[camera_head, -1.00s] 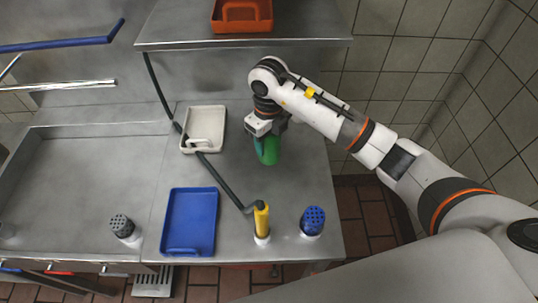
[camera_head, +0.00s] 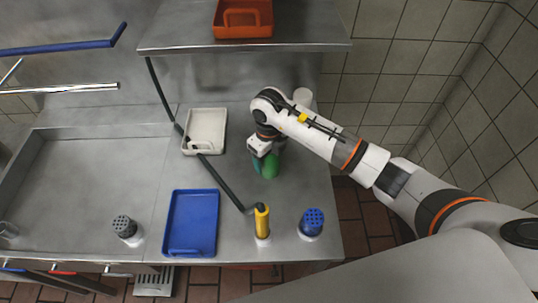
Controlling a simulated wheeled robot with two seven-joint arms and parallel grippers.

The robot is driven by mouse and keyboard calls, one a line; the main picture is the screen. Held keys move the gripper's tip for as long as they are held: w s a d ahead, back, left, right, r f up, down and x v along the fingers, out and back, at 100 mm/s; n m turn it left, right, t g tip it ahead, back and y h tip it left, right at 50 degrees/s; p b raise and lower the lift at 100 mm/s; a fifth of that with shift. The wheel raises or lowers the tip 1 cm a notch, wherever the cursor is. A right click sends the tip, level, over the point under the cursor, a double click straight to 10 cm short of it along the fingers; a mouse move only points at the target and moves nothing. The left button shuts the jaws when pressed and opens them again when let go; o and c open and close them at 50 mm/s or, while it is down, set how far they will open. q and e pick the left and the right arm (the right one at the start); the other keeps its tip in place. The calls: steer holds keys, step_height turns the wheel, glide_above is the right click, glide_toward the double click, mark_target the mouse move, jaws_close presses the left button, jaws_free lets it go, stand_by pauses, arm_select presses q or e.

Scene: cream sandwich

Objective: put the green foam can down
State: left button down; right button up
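The green foam can (camera_head: 270,165) is at the right part of the steel counter, below my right gripper (camera_head: 262,150). Its rounded green body shows, and its upper part is hidden by the gripper. The fingers are at the can, but the frame is too small to tell whether they are closed on it. I cannot tell whether the can's base touches the counter. My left gripper is not in view.
A white tray (camera_head: 222,127) and a blue tray (camera_head: 173,222) lie on the counter (camera_head: 290,200). A yellow bottle (camera_head: 262,220), a blue-topped shaker (camera_head: 311,222) and a grey-topped shaker (camera_head: 124,226) stand near the front. An orange tray (camera_head: 243,31) is on the shelf above.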

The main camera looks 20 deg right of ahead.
steer(key=shift+r, duration=0.4)
step_height(320, 180, up, 11)
steer(key=b, duration=0.3)
steer(key=shift+f, duration=0.15)
steer(key=shift+r, duration=0.45)
